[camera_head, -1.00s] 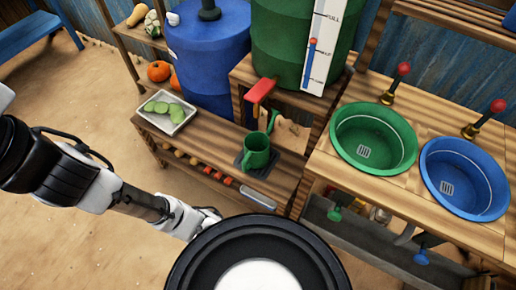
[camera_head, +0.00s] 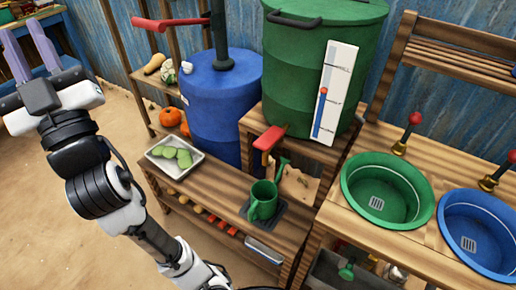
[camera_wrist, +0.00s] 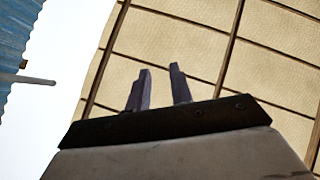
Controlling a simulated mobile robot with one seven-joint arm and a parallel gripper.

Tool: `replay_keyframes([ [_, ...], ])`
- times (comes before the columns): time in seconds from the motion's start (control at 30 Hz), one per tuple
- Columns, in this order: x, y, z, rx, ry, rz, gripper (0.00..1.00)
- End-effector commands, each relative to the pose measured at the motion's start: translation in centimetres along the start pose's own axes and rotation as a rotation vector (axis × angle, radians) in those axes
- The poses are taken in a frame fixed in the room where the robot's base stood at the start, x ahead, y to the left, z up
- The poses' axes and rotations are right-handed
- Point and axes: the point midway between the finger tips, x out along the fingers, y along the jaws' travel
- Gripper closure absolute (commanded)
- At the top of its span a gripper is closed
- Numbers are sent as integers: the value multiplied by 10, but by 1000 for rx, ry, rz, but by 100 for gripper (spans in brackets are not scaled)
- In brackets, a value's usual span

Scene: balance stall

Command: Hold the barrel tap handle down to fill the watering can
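The green watering can (camera_head: 264,200) stands upright on a dark mat (camera_head: 283,212) on the low wooden bench. The red tap handle (camera_head: 269,138) sticks out just above it, at the front of the shelf under the green barrel (camera_head: 312,68). My gripper (camera_head: 20,50) is raised at the upper left of the head view, far from the tap and the can. Its two fingers are apart with nothing between them; they also show in the wrist view (camera_wrist: 160,88). I cannot see inside the can clearly.
A blue barrel (camera_head: 219,105) with a red-handled pump stands behind the bench. A tray (camera_head: 173,157) of green slices lies on the bench's left. Green (camera_head: 388,192) and blue (camera_head: 478,235) basins are at right. A gauge board (camera_head: 333,93) fronts the green barrel. Open ground lies left.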

Motion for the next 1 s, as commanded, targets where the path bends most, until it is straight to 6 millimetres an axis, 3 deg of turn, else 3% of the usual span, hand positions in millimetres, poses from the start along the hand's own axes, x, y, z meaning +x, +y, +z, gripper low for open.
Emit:
replay_keyframes([
  [0.03,-6,18,29,-38,-92,60,85],
  [0.13,-19,58,78,-99,-280,191,98],
  [0.2,-35,89,110,-134,-408,293,100],
  [0.27,-53,115,134,-156,-516,386,100],
  [0.43,-122,183,188,-187,-805,672,100],
  [0.53,-167,212,206,-185,-946,835,100],
  [0.7,-225,237,220,-163,-1105,1045,100],
  [0.83,-247,244,223,-149,-1162,1128,100],
  [1.0,-253,246,223,-145,-1179,1155,100],
])
